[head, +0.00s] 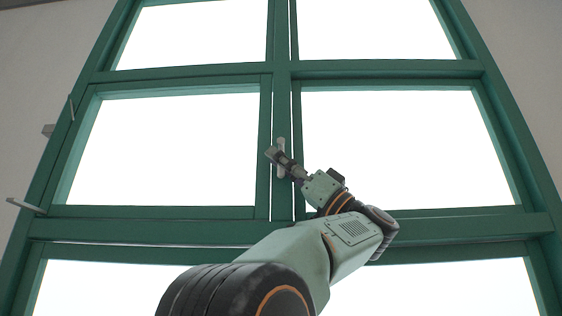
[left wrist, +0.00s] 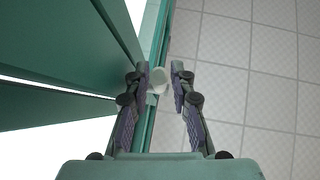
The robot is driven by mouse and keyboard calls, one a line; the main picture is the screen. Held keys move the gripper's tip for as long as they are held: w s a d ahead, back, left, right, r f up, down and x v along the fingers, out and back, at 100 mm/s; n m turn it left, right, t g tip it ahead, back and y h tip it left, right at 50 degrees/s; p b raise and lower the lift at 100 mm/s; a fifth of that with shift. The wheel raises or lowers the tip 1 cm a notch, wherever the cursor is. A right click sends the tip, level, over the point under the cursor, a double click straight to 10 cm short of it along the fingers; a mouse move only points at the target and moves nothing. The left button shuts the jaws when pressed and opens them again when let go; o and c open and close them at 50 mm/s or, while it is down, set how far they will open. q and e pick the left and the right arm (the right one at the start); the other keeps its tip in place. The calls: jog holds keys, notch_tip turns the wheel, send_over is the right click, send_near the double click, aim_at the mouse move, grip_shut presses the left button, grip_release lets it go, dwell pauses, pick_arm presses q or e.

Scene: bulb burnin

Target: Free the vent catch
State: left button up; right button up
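The pale grey vent catch (head: 281,145) is on the green centre upright of the window, partly hidden behind my left gripper (head: 275,157). In the left wrist view, a pale rounded end of the catch (left wrist: 159,77) lies between the two fingertips of my left gripper (left wrist: 160,76). It sits close to the left finger, and a narrow gap shows to the right finger. The fingers are apart; I cannot tell whether the left one touches the catch. My right gripper is in neither view.
The green window frame (head: 380,69) holds several bright panes. A tiled floor (left wrist: 250,60) shows below in the left wrist view.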

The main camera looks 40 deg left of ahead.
pick_arm(q)
jog(key=v, duration=1.2)
jog(key=shift+s, duration=0.1)
jog(key=shift+f, duration=0.1)
